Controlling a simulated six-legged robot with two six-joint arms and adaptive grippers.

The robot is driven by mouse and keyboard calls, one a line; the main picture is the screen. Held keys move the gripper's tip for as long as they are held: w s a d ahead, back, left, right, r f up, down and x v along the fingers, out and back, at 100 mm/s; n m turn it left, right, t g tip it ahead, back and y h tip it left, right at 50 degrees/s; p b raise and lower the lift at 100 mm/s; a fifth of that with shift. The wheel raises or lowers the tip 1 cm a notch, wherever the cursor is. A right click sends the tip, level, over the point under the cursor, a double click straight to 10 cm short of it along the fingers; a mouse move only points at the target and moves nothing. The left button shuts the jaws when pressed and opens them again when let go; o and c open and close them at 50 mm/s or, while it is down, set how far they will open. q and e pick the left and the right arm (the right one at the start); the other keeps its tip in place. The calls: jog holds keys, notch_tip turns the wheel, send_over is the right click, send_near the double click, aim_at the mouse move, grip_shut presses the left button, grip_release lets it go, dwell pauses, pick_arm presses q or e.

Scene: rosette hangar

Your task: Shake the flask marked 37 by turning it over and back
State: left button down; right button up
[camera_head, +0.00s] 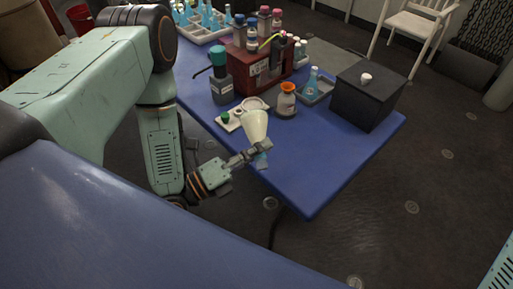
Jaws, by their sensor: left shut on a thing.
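My left gripper (258,152) is shut on the narrow part of a cream, cone-shaped flask (256,126). The flask's wide end points up and its narrow end points down, so it looks turned over. A small pale blue part (261,161) shows just below the fingers; I cannot tell whether it is the flask's neck or stopper. No number can be read on the flask. It is over the near edge of the blue table (325,170). My right gripper is not in view.
Near the flask are a white dish (254,103), a green-capped item (225,117) and an orange-topped bottle (286,104). The table's front right is clear.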

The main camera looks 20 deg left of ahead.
pick_arm(q)
jog(key=shift+w+r+n+y+p, duration=0.1)
jog(key=shift+r+n+y+p, duration=0.15)
jog(key=shift+n+p, duration=0.6)
jog(key=n+g+y+p, duration=0.1)
jog(key=n+p, duration=0.1)
jog(key=n, duration=0.2)
jog(key=shift+p, duration=0.4)
jog(key=shift+f+n+g, duration=0.15)
jog(key=shift+n+g, duration=0.35)
jog(key=shift+n, duration=0.15)
jog(key=shift+n+g+y+p, duration=0.25)
jog(key=shift+n+g+p, duration=0.25)
jog(key=shift+n+p, duration=0.65)
jog(key=shift+r+n+g+p, duration=0.2)
jog(key=shift+n+g+p, duration=0.2)
jog(key=shift+n+p, duration=0.4)
jog(key=shift+f+n+g+p, duration=0.1)
jog(key=shift+n+g+p, duration=0.3)
jog(key=shift+n+p, duration=0.15)
jog(key=shift+f+n, duration=0.15)
jog(key=shift+n, duration=0.15)
